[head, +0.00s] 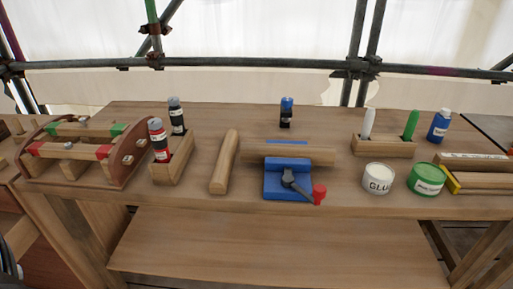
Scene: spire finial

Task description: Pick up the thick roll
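A thick wooden roll (224,163) lies on the workbench left of centre, pointing away from me, with nothing touching it that I can see. A second wooden roll (310,155) lies crosswise on a blue vise (287,183) with a dark handle and red knob, just to the right. The pictures do not label either one as the thick roll; the first looks stout and stands free. Neither of my grippers shows clearly in the head view.
The workbench (240,203) also carries a wooden box (175,170) with two bottles, a clamp frame (125,160) at left, a dark-blue bottle (286,115), a glue pot (378,180), a green tin (427,180), a marker holder (383,148) and a blue bottle (439,127).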

